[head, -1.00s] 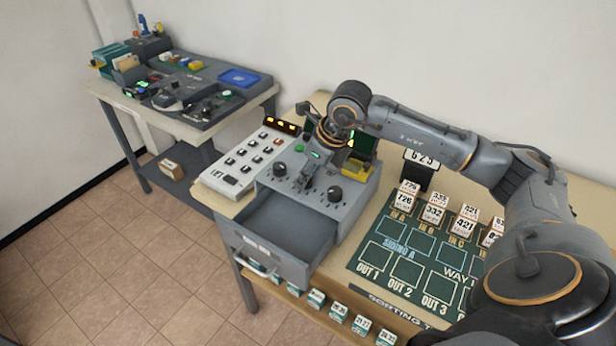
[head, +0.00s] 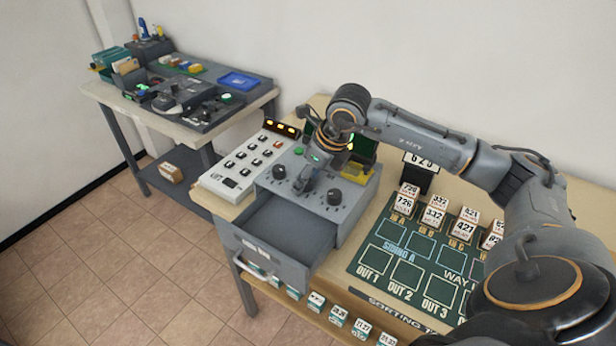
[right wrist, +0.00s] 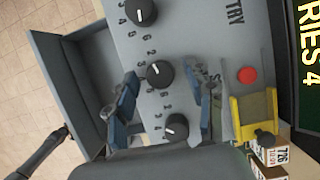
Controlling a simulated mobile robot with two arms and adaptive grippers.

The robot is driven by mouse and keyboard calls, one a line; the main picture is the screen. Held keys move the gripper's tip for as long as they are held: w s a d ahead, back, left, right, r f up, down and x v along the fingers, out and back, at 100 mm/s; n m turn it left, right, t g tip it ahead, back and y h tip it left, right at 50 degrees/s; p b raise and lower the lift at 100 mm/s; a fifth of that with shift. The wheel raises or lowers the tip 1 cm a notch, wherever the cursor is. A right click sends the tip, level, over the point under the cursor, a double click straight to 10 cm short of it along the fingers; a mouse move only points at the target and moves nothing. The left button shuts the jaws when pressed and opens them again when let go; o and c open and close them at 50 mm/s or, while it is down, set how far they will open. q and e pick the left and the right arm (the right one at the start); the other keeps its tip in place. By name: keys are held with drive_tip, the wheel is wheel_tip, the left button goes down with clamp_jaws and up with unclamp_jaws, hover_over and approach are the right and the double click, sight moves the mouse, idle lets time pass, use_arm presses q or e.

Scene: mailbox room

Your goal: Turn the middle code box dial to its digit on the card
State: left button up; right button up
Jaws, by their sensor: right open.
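The grey code box (head: 352,205) stands on the near table with its front drawer (head: 285,232) pulled open and empty. In the right wrist view its middle dial (right wrist: 160,74) is a black knob with a white mark, with digits printed around it. My right gripper (right wrist: 166,76) is open, one finger on each side of that dial; contact cannot be told. In the head view my right gripper (head: 308,178) is over the box and hides the middle dial. The outer dials show as a left one (head: 279,171) and a right one (head: 334,196). A white card (head: 421,160) appears to read 625. My left gripper is out of view.
A white keypad panel (head: 243,165) stands left of the box. A yellow part (right wrist: 255,110) and a red button (right wrist: 247,75) lie right of the dials. The sorting mat (head: 400,250) with number blocks (head: 433,216) covers the table to the right. A second desk (head: 180,95) stands behind.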

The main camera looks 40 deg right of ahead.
drive_tip(key=v, duration=1.2)
drive_tip(key=shift+s+f, duration=0.1)
